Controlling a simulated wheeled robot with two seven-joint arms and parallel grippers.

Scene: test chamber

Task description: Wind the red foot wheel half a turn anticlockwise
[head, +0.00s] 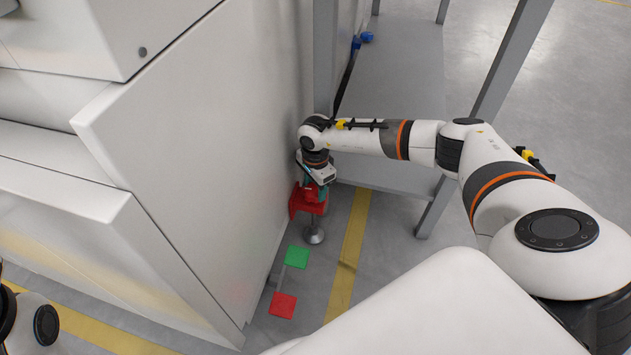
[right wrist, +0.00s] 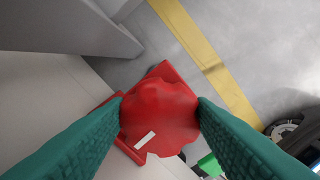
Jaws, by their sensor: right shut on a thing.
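The red foot wheel (right wrist: 160,112) fills the middle of the right wrist view, a lobed red disc with a white mark near its lower edge. A red bracket (right wrist: 170,72) shows behind it. My right gripper (head: 316,190) points down at the wheel, and its two green fingers close on the wheel's opposite sides. In the head view the gripper and wrist mostly hide the wheel. The red bracket (head: 300,207) sits low at the cabinet's side, above a metal foot with a round pad (head: 314,236) on the floor. My left gripper is out of view.
A large white cabinet (head: 200,130) stands close on the left. A grey metal frame with a shelf (head: 395,90) stands behind my right arm. Green (head: 297,257) and red (head: 283,305) squares lie on the floor near a yellow line (head: 349,250).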

